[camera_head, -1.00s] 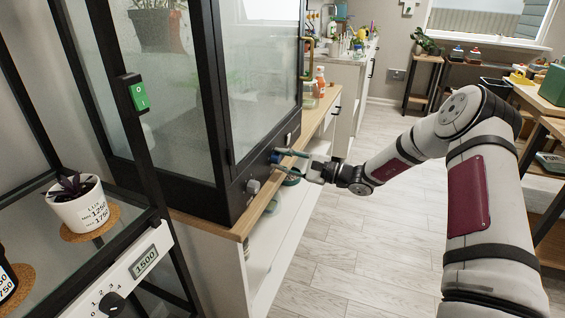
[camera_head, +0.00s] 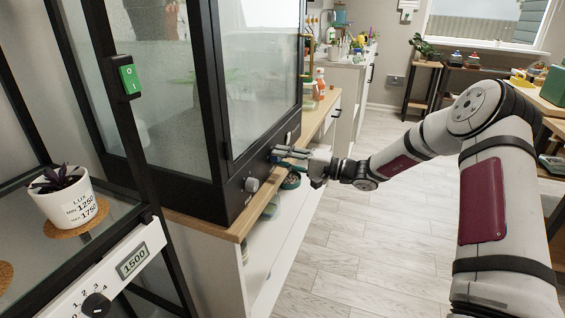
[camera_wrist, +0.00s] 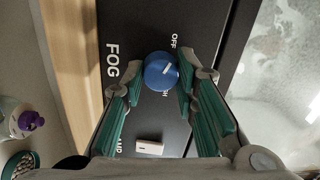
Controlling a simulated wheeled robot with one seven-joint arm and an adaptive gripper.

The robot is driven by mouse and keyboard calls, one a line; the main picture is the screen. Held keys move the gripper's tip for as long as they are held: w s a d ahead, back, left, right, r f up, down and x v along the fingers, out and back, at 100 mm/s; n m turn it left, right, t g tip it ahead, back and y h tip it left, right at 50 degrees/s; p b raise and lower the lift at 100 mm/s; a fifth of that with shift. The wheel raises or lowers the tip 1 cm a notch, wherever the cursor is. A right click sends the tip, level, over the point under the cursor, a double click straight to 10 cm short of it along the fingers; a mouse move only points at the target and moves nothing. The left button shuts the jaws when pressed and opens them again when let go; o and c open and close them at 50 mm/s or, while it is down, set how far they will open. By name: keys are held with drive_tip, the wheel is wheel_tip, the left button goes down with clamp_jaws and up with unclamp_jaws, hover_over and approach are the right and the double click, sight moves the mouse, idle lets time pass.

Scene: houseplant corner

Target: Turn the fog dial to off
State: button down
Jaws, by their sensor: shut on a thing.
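The fog dial is a round blue knob (camera_wrist: 160,72) with a short white pointer line, on a black panel marked FOG. In the wrist view its pointer slants to the upper right, and the OFF mark (camera_wrist: 174,40) sits just above and right of the knob. The mark below is partly hidden. My gripper (camera_wrist: 153,80) has its two green-padded fingers on either side of the knob, shut on it. In the head view my gripper (camera_head: 284,156) reaches the cabinet's lower front panel, where the dial is small and partly covered.
A white switch-like piece (camera_wrist: 149,147) sits on the panel below the dial. A grey knob (camera_head: 251,184) is on the same cabinet base. A wooden shelf edge (camera_head: 240,232) runs beneath the glass cabinet. The floor (camera_head: 330,240) beside it is clear.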

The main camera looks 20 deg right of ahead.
drive_tip(key=shift+f+n, duration=0.1)
drive_tip(key=shift+n, duration=0.5)
drive_tip(key=c, duration=1.3)
unclamp_jaws()
drive_tip(key=v, duration=1.2)
